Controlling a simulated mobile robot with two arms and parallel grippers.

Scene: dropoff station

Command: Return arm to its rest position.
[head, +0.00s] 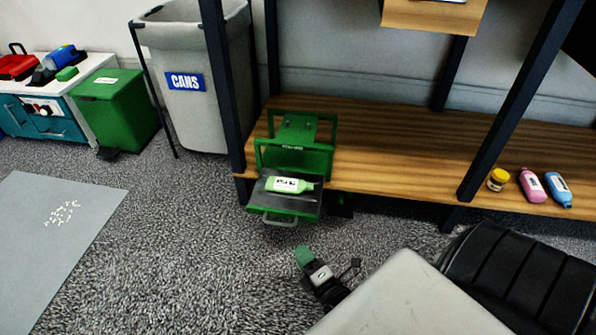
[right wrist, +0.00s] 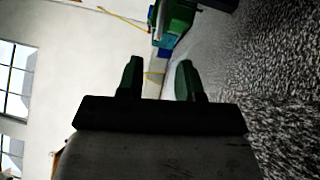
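My right gripper (head: 328,277) shows in the lower middle of the head view, above the carpet and in front of the wooden shelf. In the right wrist view its two green-tipped fingers (right wrist: 160,80) stand apart with nothing between them. The wrist view is turned on its side and shows wall, carpet and distant furniture beyond the fingers. My left gripper is not in either view.
A green dustpan-like holder (head: 300,150) with a green bottle (head: 288,184) on its tray sits at the wooden shelf's (head: 400,150) edge. A CANS bin (head: 190,110), green bin (head: 120,110) and grey mat (head: 50,240) are left.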

